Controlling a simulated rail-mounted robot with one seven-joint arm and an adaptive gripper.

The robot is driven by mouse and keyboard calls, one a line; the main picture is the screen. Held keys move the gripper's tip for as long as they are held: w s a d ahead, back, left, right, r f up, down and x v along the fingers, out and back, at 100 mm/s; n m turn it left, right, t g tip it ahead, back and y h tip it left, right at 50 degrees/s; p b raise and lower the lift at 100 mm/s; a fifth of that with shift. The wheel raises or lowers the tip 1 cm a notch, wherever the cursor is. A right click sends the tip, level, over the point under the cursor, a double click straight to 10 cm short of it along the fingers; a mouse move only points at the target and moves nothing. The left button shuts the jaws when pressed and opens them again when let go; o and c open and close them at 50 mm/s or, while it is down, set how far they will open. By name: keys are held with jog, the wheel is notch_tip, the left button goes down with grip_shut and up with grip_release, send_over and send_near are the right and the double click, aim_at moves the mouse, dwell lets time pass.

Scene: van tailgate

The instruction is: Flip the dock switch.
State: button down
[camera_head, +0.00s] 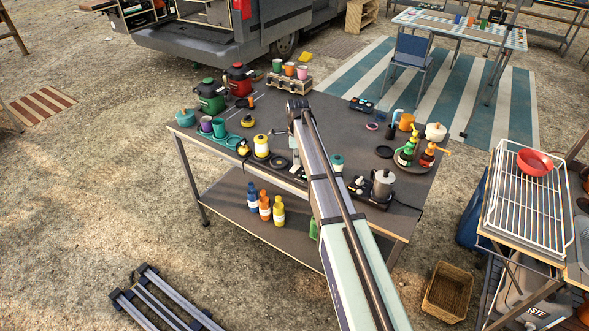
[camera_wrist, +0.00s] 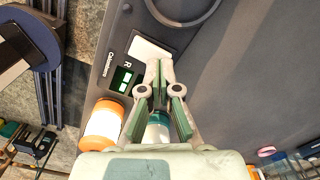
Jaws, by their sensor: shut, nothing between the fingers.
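I cannot make out for certain which thing is the dock switch. A small dark box with bluish marks (camera_head: 361,105) lies near the far edge of the table and may be it; its details are too small to read. In the wrist view my gripper (camera_wrist: 160,66) has its fingertips together with nothing between them. The fingers show over a flat device with a pale plate and a small green display panel (camera_wrist: 123,80) marked "R". Contact cannot be told. In the head view my arm hides part of the table's middle, and the fingertips are not clear.
The dark table (camera_head: 310,120) is crowded. Red (camera_head: 239,80) and green (camera_head: 209,96) cookers stand at left, a metal pot (camera_head: 383,183) at right front, and a bottle tray (camera_head: 412,160) at right. An orange-white bottle (camera_wrist: 102,124) is close beside the fingers.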

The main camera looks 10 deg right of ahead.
jog(key=shift+f+b, duration=0.35)
jog(key=shift+f, duration=0.5)
dwell(0.4)
jog(key=shift+r, duration=0.15)
jog(key=shift+r+p, duration=1.7)
jog(key=shift+r, duration=1.7)
